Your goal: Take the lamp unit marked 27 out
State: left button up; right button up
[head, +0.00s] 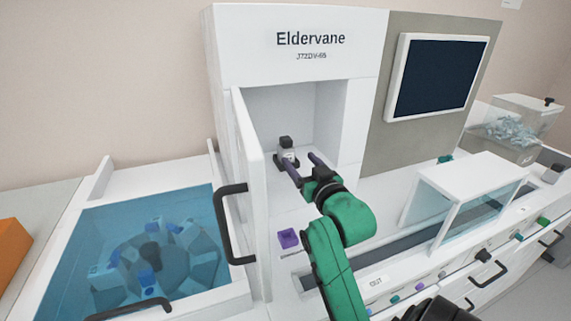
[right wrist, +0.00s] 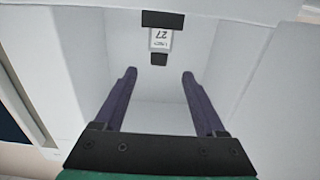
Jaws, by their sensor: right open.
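The lamp unit (head: 287,152) is a small block with a dark top and a pale label, standing inside the open compartment of the white Eldervane cabinet (head: 225,50). In the right wrist view the lamp unit (right wrist: 160,40) shows its label, marked 27, upside down. My right gripper (head: 302,167) reaches in through the doorway with its two purple fingers apart. In the right wrist view the right gripper (right wrist: 160,80) is open and empty, with the unit beyond its fingertips, roughly centred between them. My left gripper is not in view.
The cabinet door (head: 250,185) stands open at the left, its black handle (head: 235,225) facing outward. A clear-fronted white box (head: 470,185) and a screen (head: 437,76) are at the right.

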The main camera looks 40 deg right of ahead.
aim_at(282, 137)
jog(key=w+p, duration=0.1)
jog(key=w+d+r, duration=0.1)
jog(key=w, duration=0.1)
jog(key=shift+r+p, duration=0.1)
jog(key=shift+p, duration=0.25)
jog(key=p+x, duration=0.3)
jog(key=x, duration=0.7)
jog(key=shift+w+d, duration=0.2)
jog(key=shift+d, duration=0.05)
jog(key=shift+w+f, duration=0.2)
jog(key=shift+f, duration=0.15)
jog(key=shift+s+r, duration=0.1)
grip_shut()
